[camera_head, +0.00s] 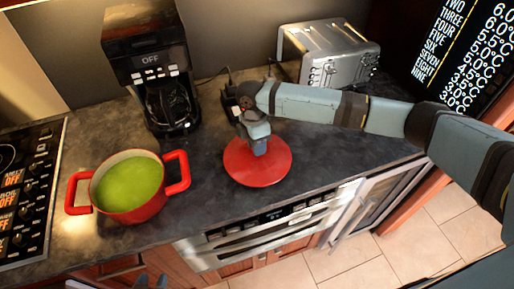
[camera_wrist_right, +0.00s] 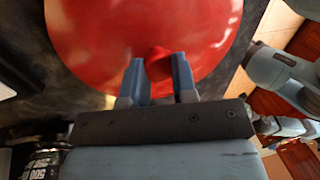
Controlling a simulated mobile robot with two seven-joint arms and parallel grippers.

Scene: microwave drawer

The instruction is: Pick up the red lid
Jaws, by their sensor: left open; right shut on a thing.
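The red lid (camera_head: 258,171) is a round disc over the dark counter, right of the red pot. My right gripper (camera_head: 259,147) points down at its centre and is shut on its knob. In the right wrist view the red knob (camera_wrist_right: 159,64) sits between the two blue fingers, with the lid (camera_wrist_right: 100,40) filling the top. I cannot tell whether the lid touches the counter. My left gripper (camera_head: 151,282) is open at the bottom edge, below the counter front, only its fingertips showing.
A red pot (camera_head: 129,211) with green contents stands uncovered on the counter (camera_head: 220,225), beside the black stove (camera_head: 28,190). A coffee maker (camera_head: 150,65) and a toaster (camera_head: 330,55) stand at the back. The drawer front (camera_head: 265,232) is below the counter.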

